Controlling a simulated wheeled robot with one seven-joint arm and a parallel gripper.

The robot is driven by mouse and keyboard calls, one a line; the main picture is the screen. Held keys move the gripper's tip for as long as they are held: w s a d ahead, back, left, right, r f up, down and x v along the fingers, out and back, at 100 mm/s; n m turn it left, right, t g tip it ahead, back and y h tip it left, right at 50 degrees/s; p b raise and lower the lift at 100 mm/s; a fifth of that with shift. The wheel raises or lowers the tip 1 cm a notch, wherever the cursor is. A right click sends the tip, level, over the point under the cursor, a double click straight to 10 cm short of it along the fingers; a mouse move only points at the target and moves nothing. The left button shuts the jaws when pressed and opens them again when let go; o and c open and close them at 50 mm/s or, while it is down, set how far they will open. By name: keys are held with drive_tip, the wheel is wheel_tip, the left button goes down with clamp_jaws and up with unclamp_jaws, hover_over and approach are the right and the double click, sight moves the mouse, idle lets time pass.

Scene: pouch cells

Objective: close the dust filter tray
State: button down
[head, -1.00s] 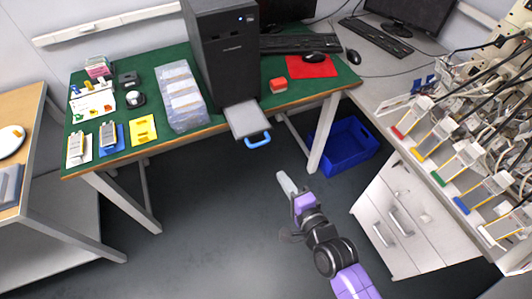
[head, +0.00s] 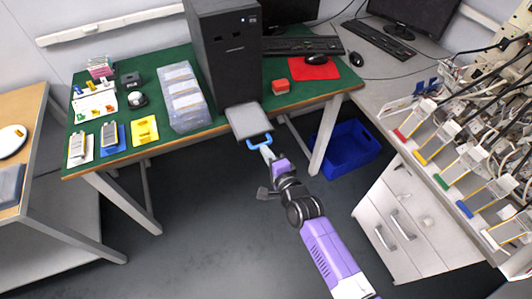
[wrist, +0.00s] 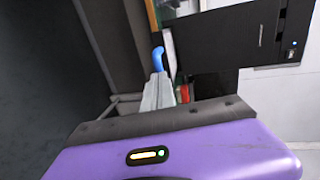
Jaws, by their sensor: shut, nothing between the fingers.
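The dust filter tray (head: 243,120) is a grey flat drawer sticking out from the bottom front of the black computer tower (head: 226,55). Its blue loop handle (head: 259,141) hangs past the green table's front edge. My gripper (head: 267,153) is shut and empty, its fingertips right at the handle's front; I cannot tell whether they touch it. In the wrist view, the grey fingers (wrist: 157,92) point at the blue handle (wrist: 158,58), with the tower (wrist: 235,45) beyond. The tray plate is mostly hidden there.
Clear plastic boxes (head: 184,97) stand left of the tower. A blue crate (head: 346,147) is on the floor under the table. The floor in front is clear.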

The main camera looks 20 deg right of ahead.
sight(248, 119)
drive_tip(key=shift+w, duration=0.15)
drive_tip(key=r+b+x, duration=0.1)
drive_tip(key=b+x, duration=0.1)
drive_tip(key=x, duration=0.3)
drive_tip(key=r+b+x, duration=0.1)
drive_tip(key=b+x, duration=0.2)
drive_tip(key=x, duration=0.2)
drive_tip(key=r+b+x, duration=0.1)
drive_tip(key=b+x, duration=0.2)
drive_tip(key=x, duration=0.2)
drive_tip(key=shift+w+d+r, duration=0.1)
drive_tip(key=shift+w, duration=0.65)
drive_tip(key=shift+w+r, duration=0.15)
drive_tip(key=shift+r, duration=0.1)
